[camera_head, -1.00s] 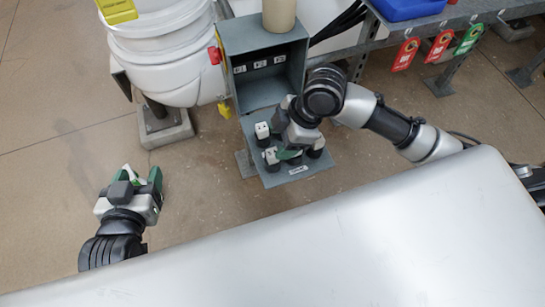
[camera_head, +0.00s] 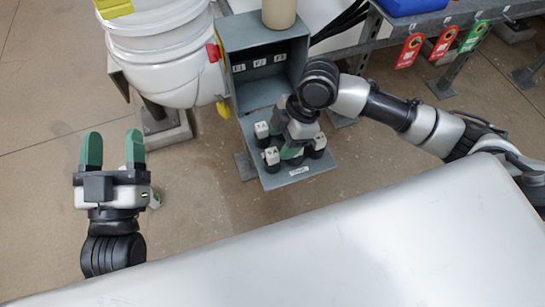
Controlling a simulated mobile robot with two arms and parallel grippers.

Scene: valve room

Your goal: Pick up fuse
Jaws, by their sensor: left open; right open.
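Several fuses with white tops and dark bodies sit on the lowered grey door of the fuse box. One fuse (camera_head: 261,130) is at the upper left, another fuse (camera_head: 271,156) at the lower left, and a third fuse (camera_head: 318,144) at the right. My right gripper (camera_head: 290,152) is over the door among them, pointing down, with a green finger showing. Its own wrist hides most of its jaws and what lies between them. My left gripper (camera_head: 113,150) is open and empty over the floor at left, its two green fingers spread apart.
The grey fuse box (camera_head: 264,60) stands open behind the door, with labelled slots inside. A metal shelf with red and green tags (camera_head: 442,45) is at the upper right. The floor at left is clear.

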